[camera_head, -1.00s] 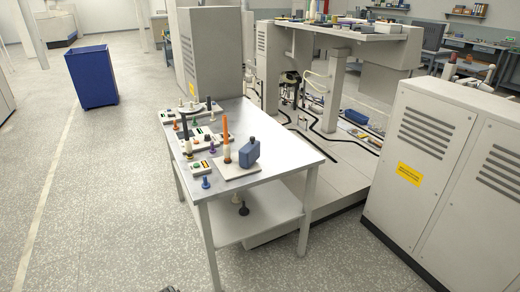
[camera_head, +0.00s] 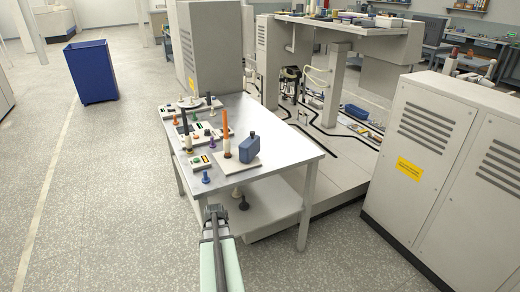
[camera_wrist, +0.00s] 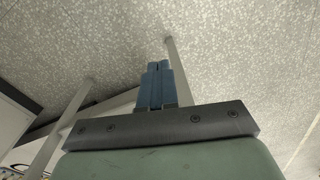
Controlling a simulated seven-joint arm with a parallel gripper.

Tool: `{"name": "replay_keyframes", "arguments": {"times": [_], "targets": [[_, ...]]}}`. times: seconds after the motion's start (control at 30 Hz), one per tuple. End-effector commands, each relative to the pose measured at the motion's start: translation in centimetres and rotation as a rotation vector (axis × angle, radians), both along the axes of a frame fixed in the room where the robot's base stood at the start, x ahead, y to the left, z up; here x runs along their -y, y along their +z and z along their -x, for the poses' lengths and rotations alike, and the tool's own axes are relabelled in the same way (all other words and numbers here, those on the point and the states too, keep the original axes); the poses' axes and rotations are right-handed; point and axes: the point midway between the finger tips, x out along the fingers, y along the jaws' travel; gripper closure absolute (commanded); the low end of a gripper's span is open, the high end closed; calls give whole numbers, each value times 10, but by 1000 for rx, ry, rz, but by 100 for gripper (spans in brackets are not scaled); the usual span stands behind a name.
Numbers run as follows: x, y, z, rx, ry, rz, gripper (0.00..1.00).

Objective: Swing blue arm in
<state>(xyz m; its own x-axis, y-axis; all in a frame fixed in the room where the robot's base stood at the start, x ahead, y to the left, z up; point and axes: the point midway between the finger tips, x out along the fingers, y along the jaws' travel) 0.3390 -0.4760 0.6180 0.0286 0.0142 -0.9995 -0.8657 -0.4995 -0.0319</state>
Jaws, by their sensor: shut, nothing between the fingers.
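My gripper (camera_head: 215,211) is at the front of the table, low in the head view, with its pale green arm section behind it. It touches nothing that I can see. In the wrist view its two blue fingers (camera_wrist: 158,68) are together and empty, pointing at the speckled floor. The table (camera_head: 283,153) carries small control panels, upright bobbins and pegs. I cannot make out a blue swing arm for certain. Blue things on the table are a blue jug-like container (camera_head: 249,148) and a small blue peg (camera_head: 206,178).
An orange-topped bobbin (camera_head: 226,134) stands beside the blue container. A grey cabinet (camera_head: 430,150) is on the right and a machine frame (camera_head: 345,38) behind. A blue bin (camera_head: 91,73) stands far left. Floor left of the table is clear.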

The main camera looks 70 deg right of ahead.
Motion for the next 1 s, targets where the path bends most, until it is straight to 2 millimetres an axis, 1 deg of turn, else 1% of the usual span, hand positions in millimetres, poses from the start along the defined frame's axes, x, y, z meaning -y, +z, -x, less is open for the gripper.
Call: {"name": "replay_keyframes", "arguments": {"times": [0.03,0.1,0.27,0.3,0.37,0.5,0.57,0.7,0.77,1.0], "targets": [[21,11,5,15,-30,17,100],[43,25,13,34,-65,37,100],[94,60,34,75,-141,84,100],[106,69,40,85,-159,95,100],[123,83,50,101,-187,113,100],[163,117,74,136,-247,155,100],[180,133,84,151,-272,173,100],[215,170,110,186,-325,216,100],[230,187,121,202,-347,233,100],[282,259,164,266,-417,304,100]]}}
